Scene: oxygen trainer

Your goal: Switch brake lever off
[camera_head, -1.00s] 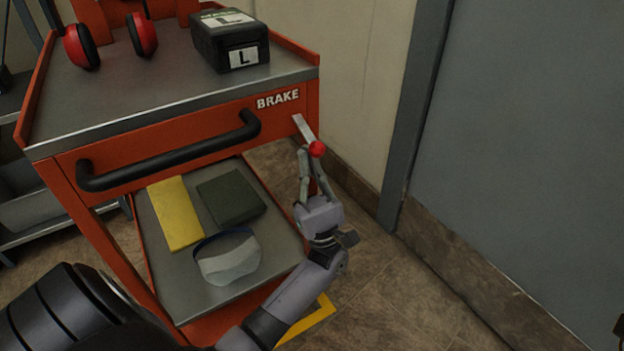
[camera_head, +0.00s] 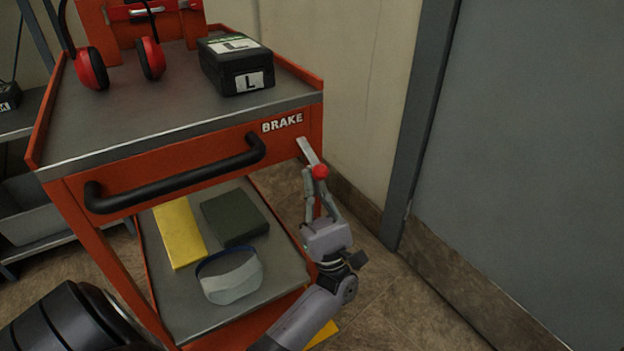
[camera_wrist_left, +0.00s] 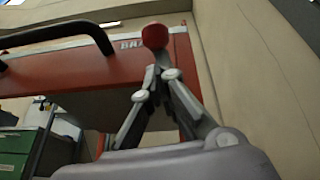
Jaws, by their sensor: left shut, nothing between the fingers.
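The brake lever (camera_head: 308,152) is a short silver bar with a red ball knob on the front right of the orange cart, just below the word BRAKE. It slants down to the right in the head view. My left gripper (camera_head: 320,184) is shut and empty, with its fingertips right at the underside of the red knob. In the left wrist view the red knob (camera_wrist_left: 155,36) stands just beyond the closed fingertips (camera_wrist_left: 158,72). I cannot tell whether they touch it. My right gripper is not in view.
The orange cart (camera_head: 130,145) has a black handle (camera_head: 175,180) left of the lever. Red ear muffs (camera_head: 92,70) and a black box (camera_head: 236,66) stand on top. A yellow item, a dark green box and a visor lie on its lower shelf. A wall and grey door (camera_head: 530,150) stand to the right.

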